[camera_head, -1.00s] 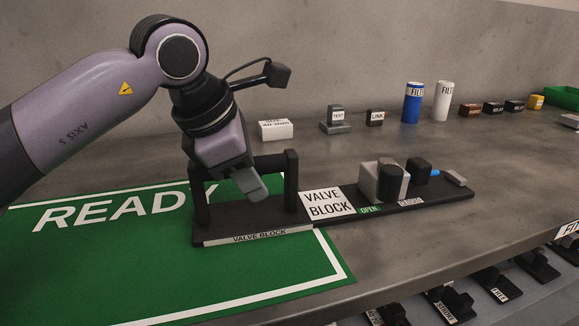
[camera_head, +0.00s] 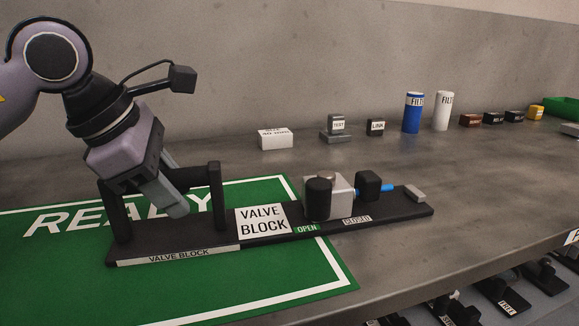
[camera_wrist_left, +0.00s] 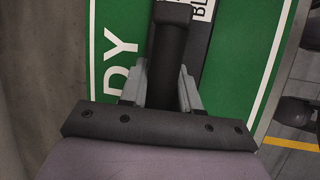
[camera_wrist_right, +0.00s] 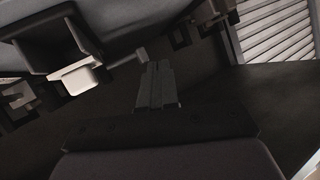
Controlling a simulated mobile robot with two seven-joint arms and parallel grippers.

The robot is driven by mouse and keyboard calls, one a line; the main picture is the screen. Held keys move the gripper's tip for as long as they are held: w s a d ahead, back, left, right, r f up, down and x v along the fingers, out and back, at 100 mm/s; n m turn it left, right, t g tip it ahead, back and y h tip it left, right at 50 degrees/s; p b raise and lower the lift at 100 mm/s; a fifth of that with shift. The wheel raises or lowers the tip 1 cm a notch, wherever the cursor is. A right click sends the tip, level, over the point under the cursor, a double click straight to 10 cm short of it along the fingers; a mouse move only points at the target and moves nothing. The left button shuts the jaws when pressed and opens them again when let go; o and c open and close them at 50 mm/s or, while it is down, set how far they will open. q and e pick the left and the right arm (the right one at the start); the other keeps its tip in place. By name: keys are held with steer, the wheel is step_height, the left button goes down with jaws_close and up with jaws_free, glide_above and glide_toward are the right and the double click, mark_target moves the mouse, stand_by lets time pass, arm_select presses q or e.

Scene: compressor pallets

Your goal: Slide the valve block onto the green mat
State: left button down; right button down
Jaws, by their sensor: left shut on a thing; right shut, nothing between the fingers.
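The valve block (camera_head: 270,238) is a long black base with a black handle at its left end and a grey body with black knobs toward its right end. Its left part lies over the green mat (camera_head: 285,285), which is marked READY; its right end reaches past the mat onto the grey bench. My left gripper (camera_head: 172,200) is shut on the handle's crossbar. The left wrist view shows the black bar (camera_wrist_left: 168,60) between the fingers (camera_wrist_left: 162,90). My right gripper (camera_wrist_right: 157,85) is shut and empty in the right wrist view, in a dark area.
A white box (camera_head: 275,139), a TEST piece (camera_head: 336,128), a LINK block (camera_head: 376,127), a blue filter (camera_head: 412,112) and a white filter (camera_head: 442,111) stand along the bench back. Several small labelled parts (camera_head: 505,290) sit below the front edge. The bench right of the block is clear.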

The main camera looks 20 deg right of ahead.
arm_select(q)
steer(key=shift+a+f+b, duration=0.15)
steer(key=shift+a+b, duration=0.05)
steer(key=shift+a, duration=2.3)
steer(key=shift+a+f+b, duration=0.1)
steer(key=shift+a+b, duration=0.1)
steer(key=shift+a, duration=2.25)
steer(key=c, duration=0.7)
jaws_free()
steer(key=shift+c, duration=0.2)
steer(key=shift+r, duration=0.1)
